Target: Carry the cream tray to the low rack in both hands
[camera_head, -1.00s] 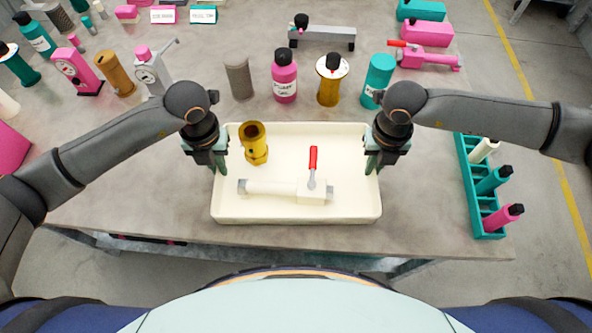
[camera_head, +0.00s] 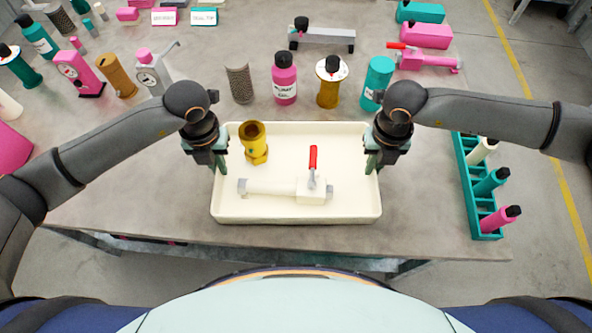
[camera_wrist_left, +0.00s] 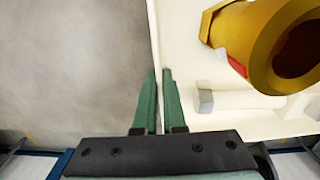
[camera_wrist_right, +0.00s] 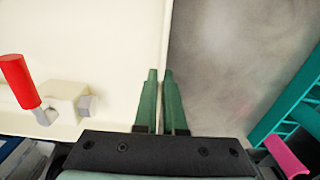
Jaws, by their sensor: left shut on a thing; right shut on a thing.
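The cream tray (camera_head: 290,212) is at the front middle of the grey table. A brass fitting (camera_head: 255,145) stands in its back left part. A cream valve with a red lever (camera_head: 290,188) lies across its front. My left gripper (camera_head: 219,170) is shut on the tray's left wall; in the left wrist view its green fingers (camera_wrist_left: 159,75) straddle that wall. My right gripper (camera_head: 372,172) is shut on the right wall, as the right wrist view also shows (camera_wrist_right: 160,75). I cannot tell whether the tray touches the table. The low rack is not clearly in view.
Behind the tray stand a mesh cylinder (camera_head: 240,83), a pink bottle (camera_head: 285,78), a brass cylinder (camera_head: 329,85) and a teal bottle (camera_head: 377,80). A teal holder with several bottles (camera_head: 467,185) sits at the right edge. The table's front edge lies just before the tray.

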